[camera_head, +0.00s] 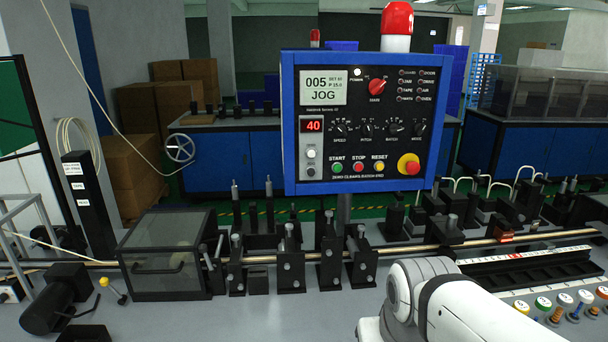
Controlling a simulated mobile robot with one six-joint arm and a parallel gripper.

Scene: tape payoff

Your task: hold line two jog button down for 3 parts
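A control panel (362,185) in a blue frame stands on a post in the middle. Its screen (323,90) reads 005 and JOG, with smaller set text. A red display (312,125) shows 40. Below it are a white button (310,153) and a dark button (311,171); their labels are too small to read, so I cannot tell which is the jog button or whether this panel is line two. A red selector knob (377,86) sits at upper right. Nothing touches the panel. Only white links of my arm show at the bottom; my gripper is out of view.
START (337,167), STOP (358,167) and RESET (379,166) buttons and a red emergency stop (408,164) line the panel's lower edge. Black fixtures (330,262) carry a thin rod below it. A dark clear-lidded box (165,255) stands left. Colored-top parts (543,303) stand lower right.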

